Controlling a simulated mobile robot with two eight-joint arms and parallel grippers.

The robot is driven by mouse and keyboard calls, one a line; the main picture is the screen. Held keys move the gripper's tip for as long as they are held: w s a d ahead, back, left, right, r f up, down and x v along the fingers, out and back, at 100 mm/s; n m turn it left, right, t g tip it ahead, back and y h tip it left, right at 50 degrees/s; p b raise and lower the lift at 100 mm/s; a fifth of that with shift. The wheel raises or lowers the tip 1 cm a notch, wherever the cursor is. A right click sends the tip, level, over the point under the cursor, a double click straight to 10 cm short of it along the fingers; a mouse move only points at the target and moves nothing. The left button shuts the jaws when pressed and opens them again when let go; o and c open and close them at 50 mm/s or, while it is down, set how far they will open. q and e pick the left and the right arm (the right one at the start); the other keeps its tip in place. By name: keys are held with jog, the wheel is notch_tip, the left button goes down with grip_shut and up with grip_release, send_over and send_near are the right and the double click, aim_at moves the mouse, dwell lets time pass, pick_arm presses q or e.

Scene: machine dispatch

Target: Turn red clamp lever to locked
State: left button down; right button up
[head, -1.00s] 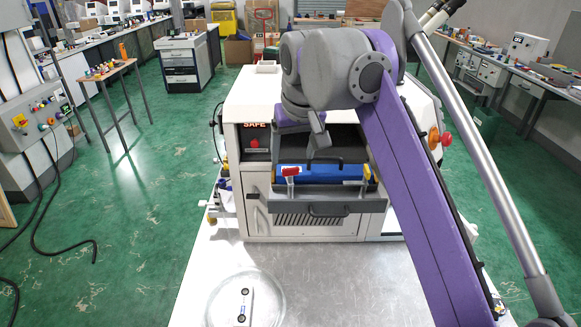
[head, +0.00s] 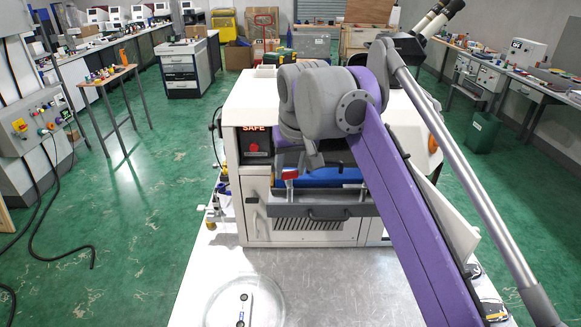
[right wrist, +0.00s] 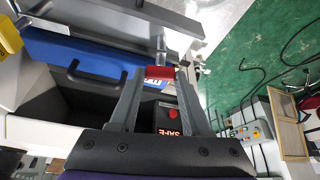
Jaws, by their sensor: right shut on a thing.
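The red clamp lever (head: 290,174) is at the left end of the blue part (head: 328,176) in the front opening of the white machine (head: 256,185). My right gripper (head: 291,168) has come down to it from above and partly hides it. In the right wrist view the red lever (right wrist: 159,72) lies between the fingertips of my right gripper (right wrist: 160,78), which is shut on it. The blue part (right wrist: 75,58) runs beside it. A yellow piece (right wrist: 8,38) shows at the far left of that view. My left gripper is not in view.
A panel lit "SAFE" (head: 254,128) and a red button (head: 254,147) sit left of the opening. A grey front flap (head: 350,210) with a dark handle lies below it.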

grip_shut()
jog(key=shift+s+a+r+m+h+p, duration=0.1)
jog(key=shift+r+m+h+p, duration=0.15)
jog(key=shift+m+p, duration=0.3)
jog(key=shift+f+m+h, duration=0.1)
jog(key=shift+m+h, duration=0.25)
jog(key=shift+m, duration=0.4)
jog(key=shift+f+p, duration=0.1)
jog(key=shift+p, duration=0.2)
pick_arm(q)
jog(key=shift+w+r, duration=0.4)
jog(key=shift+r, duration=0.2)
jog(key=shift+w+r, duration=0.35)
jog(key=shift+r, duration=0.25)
pick_arm(e)
jog(key=o, duration=1)
grip_release()
jog(key=shift+c, duration=0.2)
